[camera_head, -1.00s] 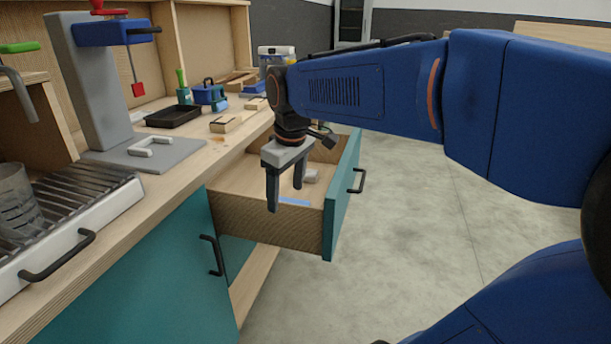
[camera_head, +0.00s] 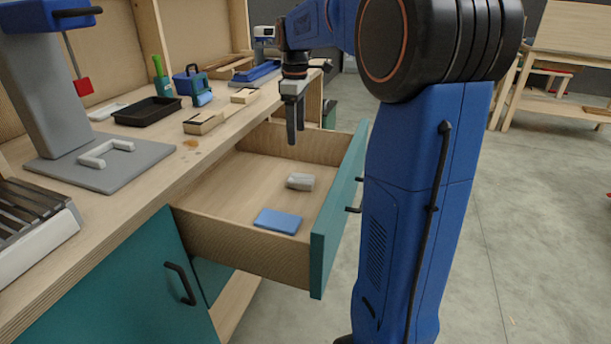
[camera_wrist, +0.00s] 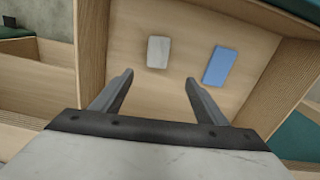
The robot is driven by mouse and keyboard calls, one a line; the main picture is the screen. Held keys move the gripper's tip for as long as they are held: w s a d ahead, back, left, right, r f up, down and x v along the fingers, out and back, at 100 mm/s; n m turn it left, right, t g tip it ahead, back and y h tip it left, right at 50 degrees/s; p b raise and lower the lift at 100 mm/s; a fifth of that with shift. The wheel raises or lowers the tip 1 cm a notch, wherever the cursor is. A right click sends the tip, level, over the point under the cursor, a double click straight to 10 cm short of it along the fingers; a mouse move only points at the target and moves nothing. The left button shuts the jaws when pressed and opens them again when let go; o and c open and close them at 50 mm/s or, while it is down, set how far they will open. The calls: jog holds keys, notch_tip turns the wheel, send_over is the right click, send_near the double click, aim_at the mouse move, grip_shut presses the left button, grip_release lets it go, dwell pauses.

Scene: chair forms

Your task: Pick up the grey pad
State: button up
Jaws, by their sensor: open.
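The grey pad (camera_head: 300,181) lies on the floor of the open drawer (camera_head: 240,236), near the drawer's teal front. A flat blue block (camera_head: 278,221) lies in the same drawer, nearer to the head camera and apart from the pad. My gripper (camera_head: 296,138) is above the far part of the drawer, pointing down, open and empty. In the wrist view the pad (camera_wrist: 158,52) shows beyond the spread fingers (camera_wrist: 158,82), a little left of the blue block (camera_wrist: 220,66). Nothing hides the pad in either view.
The drawer walls stand around the pad on all sides. The workbench top (camera_head: 150,165) beside it holds a black tray (camera_head: 147,111), wooden blocks (camera_head: 203,123) and a grey stand (camera_head: 95,165). Open floor (camera_head: 510,230) lies to the right.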

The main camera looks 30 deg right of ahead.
send_over(301, 177)
jog(key=f, duration=1.2)
jog(key=shift+w+a, duration=0.25)
jog(key=shift+a, duration=0.1)
jog(key=f, duration=0.4)
jog(key=shift+s+d+f, duration=0.25)
jog(key=shift+s+d, duration=0.05)
jog(key=shift+s, duration=0.05)
jog(key=shift+f, duration=0.45)
jog(key=c, duration=1.1)
